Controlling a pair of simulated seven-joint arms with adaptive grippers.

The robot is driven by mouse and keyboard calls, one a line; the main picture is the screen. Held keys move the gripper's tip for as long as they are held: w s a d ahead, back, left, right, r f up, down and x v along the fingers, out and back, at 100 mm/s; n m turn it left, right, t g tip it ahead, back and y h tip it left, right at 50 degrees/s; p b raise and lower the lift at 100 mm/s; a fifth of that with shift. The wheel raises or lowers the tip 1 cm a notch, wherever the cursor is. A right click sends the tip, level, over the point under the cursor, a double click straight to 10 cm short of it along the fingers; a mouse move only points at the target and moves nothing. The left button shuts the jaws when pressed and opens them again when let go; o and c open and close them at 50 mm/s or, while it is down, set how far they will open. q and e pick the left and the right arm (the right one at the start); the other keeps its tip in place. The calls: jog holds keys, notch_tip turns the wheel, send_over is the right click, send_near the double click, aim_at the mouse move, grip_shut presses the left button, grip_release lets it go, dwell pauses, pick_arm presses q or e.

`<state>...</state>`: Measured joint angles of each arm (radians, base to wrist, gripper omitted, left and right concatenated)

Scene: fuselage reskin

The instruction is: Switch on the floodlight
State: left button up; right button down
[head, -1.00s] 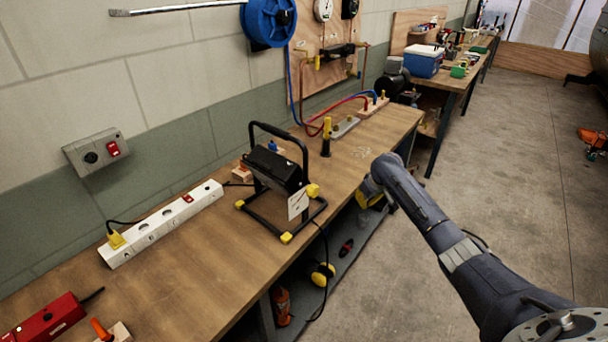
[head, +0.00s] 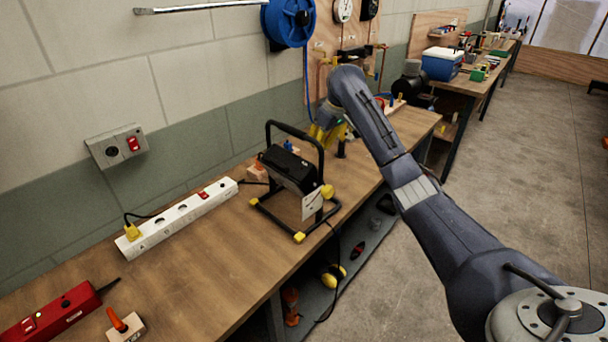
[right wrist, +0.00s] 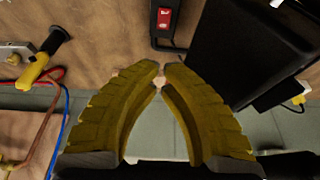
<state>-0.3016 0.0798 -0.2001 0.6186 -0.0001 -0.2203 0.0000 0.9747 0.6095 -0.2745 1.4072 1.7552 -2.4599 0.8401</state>
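The floodlight (head: 290,170), black with a tube stand, yellow feet and a white tag, stands on the bench. In the right wrist view its dark body (right wrist: 250,50) fills the upper right, with a red rocker switch (right wrist: 165,18) on a black part beside it. My right gripper (head: 325,135) is behind the floodlight's handle, toward the wall. In the right wrist view its yellow fingertips (right wrist: 162,68) nearly meet, with nothing clearly held, apart from the rocker. My left gripper is not in view.
A white power strip (head: 180,220) with a yellow plug and red switch lies left of the floodlight. A wall socket (head: 117,146) has a red switch. A yellow-handled fitting (right wrist: 40,62) and red and blue hoses are near the gripper.

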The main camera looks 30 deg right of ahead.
dwell(0.4)
jog(key=x, duration=1.1)
jog(key=shift+f, duration=0.4)
jog(key=shift+s+x, duration=0.2)
jog(key=shift+x, duration=0.8)
jog(key=shift+f, duration=0.15)
jog(key=shift+w+f, duration=0.2)
jog(key=shift+f, duration=0.5)
jog(key=shift+a+r, duration=0.1)
jog(key=shift+r, duration=0.75)
jog(key=shift+w+r, duration=0.1)
